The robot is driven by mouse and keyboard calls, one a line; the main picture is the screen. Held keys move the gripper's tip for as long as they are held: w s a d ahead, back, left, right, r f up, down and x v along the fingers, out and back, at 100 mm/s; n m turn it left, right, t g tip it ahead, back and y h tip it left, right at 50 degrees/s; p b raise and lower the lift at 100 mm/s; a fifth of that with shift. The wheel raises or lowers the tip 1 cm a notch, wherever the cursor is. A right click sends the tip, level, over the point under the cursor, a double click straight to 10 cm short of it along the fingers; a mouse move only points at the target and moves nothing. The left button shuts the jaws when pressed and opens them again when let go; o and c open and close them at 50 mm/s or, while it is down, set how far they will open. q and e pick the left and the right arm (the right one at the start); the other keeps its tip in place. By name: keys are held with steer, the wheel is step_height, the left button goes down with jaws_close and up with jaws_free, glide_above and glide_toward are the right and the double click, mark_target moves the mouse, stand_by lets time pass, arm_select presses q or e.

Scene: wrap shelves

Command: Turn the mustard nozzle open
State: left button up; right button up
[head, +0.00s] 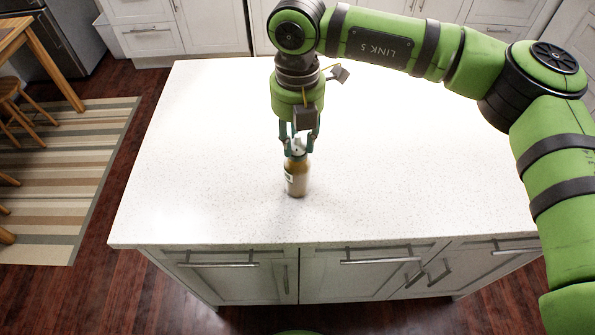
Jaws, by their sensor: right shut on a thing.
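A mustard bottle (297,181) with a brownish-yellow body and a pale label stands upright on the white countertop (200,160), near its front edge. Its light nozzle (298,148) is at the top, partly hidden by the fingers. My right gripper (297,146) points straight down over the bottle and is shut on the nozzle, with a finger on either side. Whether the nozzle is turned open or closed is too small to tell. My left gripper is not in view.
The rest of the island countertop is clear. Drawers and doors with metal handles (380,261) line its front. A striped rug (75,165), a wooden table (40,50) and a stool (12,95) are on the left. Cabinets (205,25) stand behind.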

steer(key=shift+f+n+b, duration=0.1)
steer(key=shift+n+b, duration=0.2)
steer(key=shift+b, duration=0.1)
steer(key=shift+n+b, duration=0.3)
steer(key=shift+n, duration=0.1)
steer(key=o, duration=0.7)
